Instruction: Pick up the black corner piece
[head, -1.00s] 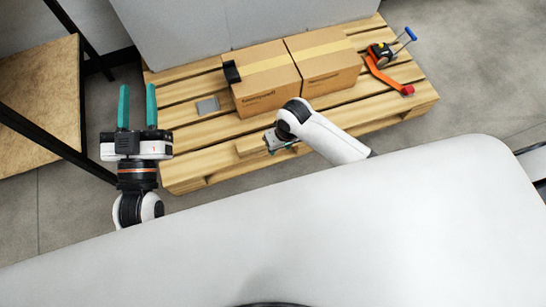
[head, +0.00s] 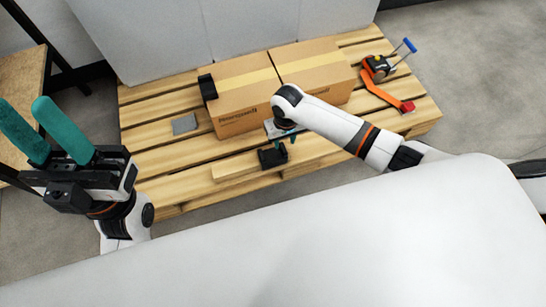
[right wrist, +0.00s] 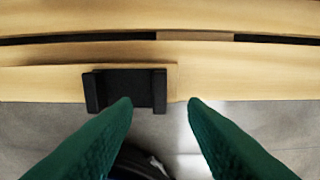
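A black corner piece (head: 272,157) sits at the front edge of the pallet, and it also shows in the right wrist view (right wrist: 125,90) as a dark bracket with raised ends. My right gripper (head: 281,142) is above it, partly hidden by its own wrist. In the right wrist view my right gripper (right wrist: 160,104) has its teal fingers apart, with nothing between the tips; the left finger overlaps the piece's right part in the picture. A second black corner piece (head: 207,87) is on the left box's edge. My left gripper (head: 24,108) is open and empty at far left.
Two cardboard boxes (head: 244,92) stand side by side on the wooden pallet (head: 160,162). A grey flat plate (head: 184,123) lies left of them. An orange strap tensioner (head: 380,75) lies at the right. A shelf (head: 22,75) stands at left.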

